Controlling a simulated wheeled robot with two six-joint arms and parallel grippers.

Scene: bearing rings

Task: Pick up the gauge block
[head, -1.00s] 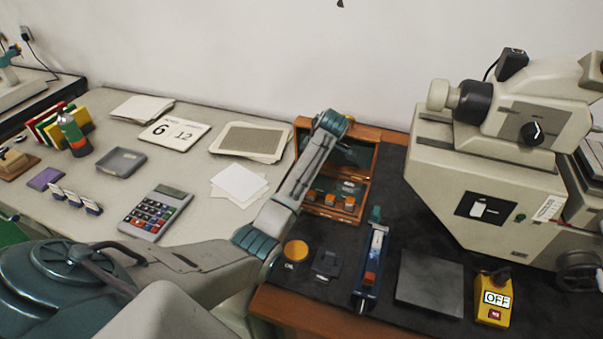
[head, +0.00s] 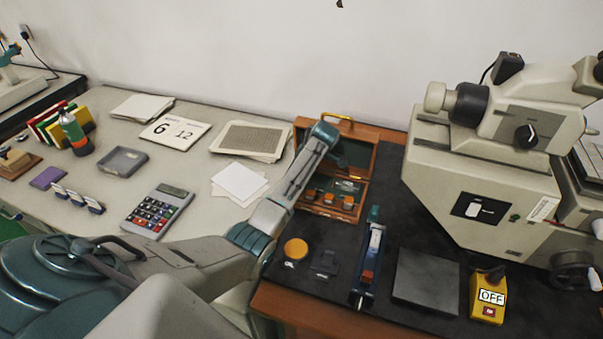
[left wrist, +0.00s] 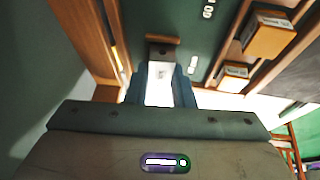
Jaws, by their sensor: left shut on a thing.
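In the left wrist view my left gripper (left wrist: 162,88) is shut on the gauge block (left wrist: 162,56), a small piece with a pale marked face, between its two blue-grey fingers. Green lining and wooden strips of the case lie behind it; I cannot tell whether the block is clear of its slot. In the head view the open wooden case (head: 381,160) stands at the back of the dark mat, and my left arm reaches over it. The fingers and the held block are hidden there. My right gripper is not in view.
Several orange-brown blocks (head: 329,198) sit in the front of the case. On the mat (head: 400,228) are an orange round pad (head: 296,249), a blue holder (head: 369,262), a grey plate (head: 426,279) and a yellow switch box (head: 488,296). A large beige machine (head: 480,185) stands at the right.

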